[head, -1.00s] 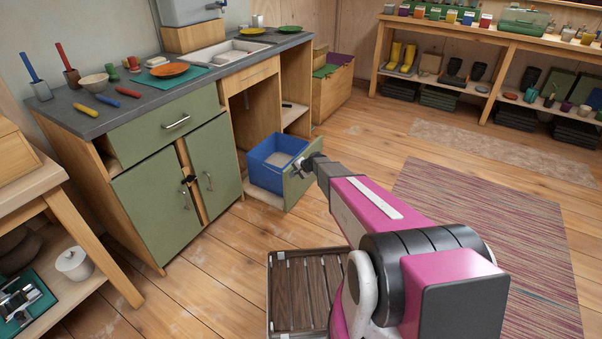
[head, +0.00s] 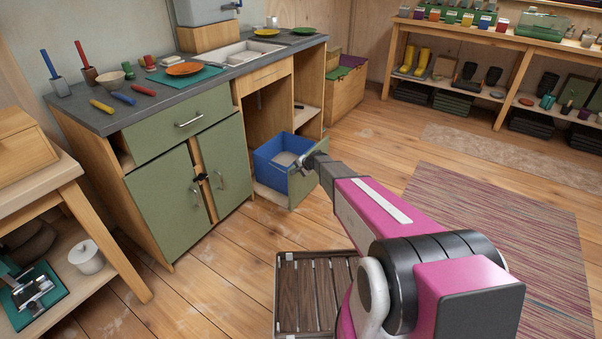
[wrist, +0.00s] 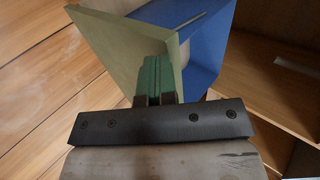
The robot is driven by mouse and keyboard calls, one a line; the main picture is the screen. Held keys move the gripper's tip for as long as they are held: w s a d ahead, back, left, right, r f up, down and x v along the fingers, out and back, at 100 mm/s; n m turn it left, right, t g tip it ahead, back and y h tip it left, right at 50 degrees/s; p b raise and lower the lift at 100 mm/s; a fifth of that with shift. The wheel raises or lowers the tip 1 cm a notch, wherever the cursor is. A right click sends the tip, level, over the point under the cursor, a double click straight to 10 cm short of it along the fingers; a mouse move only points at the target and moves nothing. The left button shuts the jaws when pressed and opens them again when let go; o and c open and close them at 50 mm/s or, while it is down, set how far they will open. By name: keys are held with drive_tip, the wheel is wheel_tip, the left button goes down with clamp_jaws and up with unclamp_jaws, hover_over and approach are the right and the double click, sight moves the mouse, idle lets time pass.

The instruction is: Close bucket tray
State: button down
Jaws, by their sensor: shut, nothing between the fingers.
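The bucket tray stands pulled out from the open bay under the sink. It carries a blue bucket (head: 268,160) and has a green front panel (head: 308,186). My gripper (head: 306,163) is at the panel's upper edge, shut and empty. In the wrist view, the shut teal fingers (wrist: 157,72) lie close against the face of the green panel (wrist: 118,42), pointing towards it. I cannot tell whether they touch. The blue bucket (wrist: 205,45) shows behind the panel. My arm hides part of the panel's right side in the head view.
The green-doored cabinet (head: 185,195) stands left of the bay, under a grey counter (head: 150,101) with several tools and dishes. A slatted wooden platform (head: 300,295) is low in front. A striped rug (head: 485,235) lies right. The floor before the tray is clear.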

drive_tip(key=w+a, duration=0.8)
drive_tip(key=a, duration=0.3)
drive_tip(key=w+a, duration=0.8)
drive_tip(key=a, duration=0.3)
drive_tip(key=shift+w+a, duration=0.1)
drive_tip(key=shift+w, duration=0.05)
drive_tip(key=s+d+r, duration=0.7)
drive_tip(key=s+d, duration=0.2)
drive_tip(key=d, duration=0.2)
drive_tip(key=s+d+r+n+g+h, duration=0.2)
drive_tip(key=s+d+r, duration=0.2)
drive_tip(key=s+d, duration=0.5)
drive_tip(key=s+d+r+n+g+h, duration=0.1)
drive_tip(key=s+d+r, duration=0.4)
drive_tip(key=s, duration=1.8)
drive_tip(key=s+d+r+n+g+h, duration=0.2)
drive_tip(key=s+d+r+n+h, duration=0.2)
drive_tip(key=s+d, duration=1)
drive_tip(key=s, duration=0.3)
drive_tip(key=shift+r+g+h, duration=0.2)
drive_tip(key=shift+g+h, duration=0.1)
